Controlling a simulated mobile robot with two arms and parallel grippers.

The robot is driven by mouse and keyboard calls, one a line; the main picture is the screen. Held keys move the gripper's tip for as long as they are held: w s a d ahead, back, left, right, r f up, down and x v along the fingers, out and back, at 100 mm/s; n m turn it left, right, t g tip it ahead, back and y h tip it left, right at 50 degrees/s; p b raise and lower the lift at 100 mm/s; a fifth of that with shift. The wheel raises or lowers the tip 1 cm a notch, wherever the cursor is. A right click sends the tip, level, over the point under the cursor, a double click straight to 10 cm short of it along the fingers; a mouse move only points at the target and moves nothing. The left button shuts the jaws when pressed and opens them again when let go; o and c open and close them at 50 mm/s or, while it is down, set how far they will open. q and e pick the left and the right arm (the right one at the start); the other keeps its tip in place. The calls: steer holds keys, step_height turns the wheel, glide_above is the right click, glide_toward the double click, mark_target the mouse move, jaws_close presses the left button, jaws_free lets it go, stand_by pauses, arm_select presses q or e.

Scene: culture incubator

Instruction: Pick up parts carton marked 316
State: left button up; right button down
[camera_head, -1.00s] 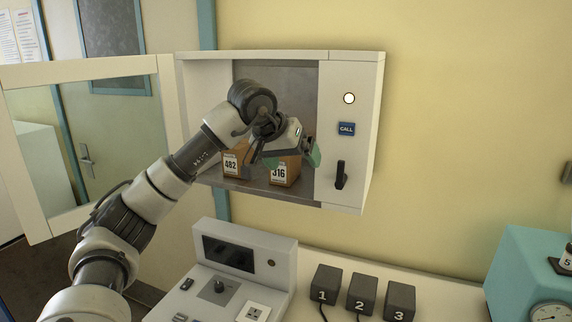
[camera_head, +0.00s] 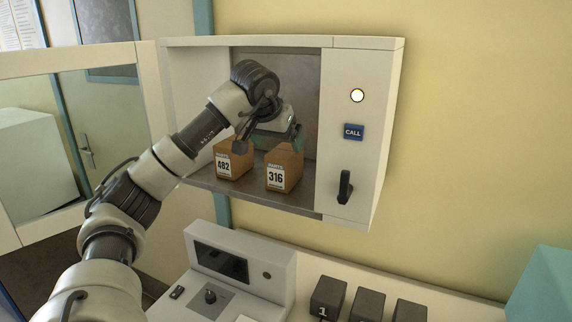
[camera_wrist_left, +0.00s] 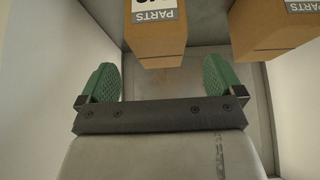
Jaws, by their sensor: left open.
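The carton marked 316 (camera_head: 277,170) is a brown box with a white label, standing on the floor of the open wall cabinet, right of the carton marked 482 (camera_head: 232,162). My left gripper (camera_head: 292,139) is inside the cabinet, just above and behind the 316 carton, open and empty. In the left wrist view its green fingers (camera_wrist_left: 162,68) are spread apart. The 316 carton (camera_wrist_left: 158,42) lies ahead of the gap between them, label partly cut off at the frame's top. The 482 carton (camera_wrist_left: 275,38) is to its right there. My right gripper is not in view.
The cabinet (camera_head: 363,200) has a glazed door swung open to the left. Its right panel carries a lit button, a CALL sign (camera_head: 353,132) and a black handle (camera_head: 345,187). Below stand a grey console (camera_head: 240,262) and several dark blocks.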

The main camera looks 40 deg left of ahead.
mark_target(284, 151)
arm_select(q)
steer(key=shift+w+f, duration=0.25)
steer(key=shift+f, duration=0.25)
steer(key=p+x, duration=0.1)
steer(key=x, duration=0.1)
steer(key=p+x, duration=0.1)
steer(key=x, duration=0.1)
steer(key=shift+w+a+f, duration=0.15)
steer(key=shift+w, duration=0.35)
steer(key=shift+w+f, duration=0.1)
steer(key=shift+f, duration=0.2)
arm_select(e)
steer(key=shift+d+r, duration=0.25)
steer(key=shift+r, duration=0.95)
arm_select(q)
steer(key=shift+c, duration=0.4)
steer(key=c, duration=0.9)
steer(key=shift+c, duration=0.8)
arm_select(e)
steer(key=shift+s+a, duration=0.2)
arm_select(q)
steer(key=shift+r, duration=0.1)
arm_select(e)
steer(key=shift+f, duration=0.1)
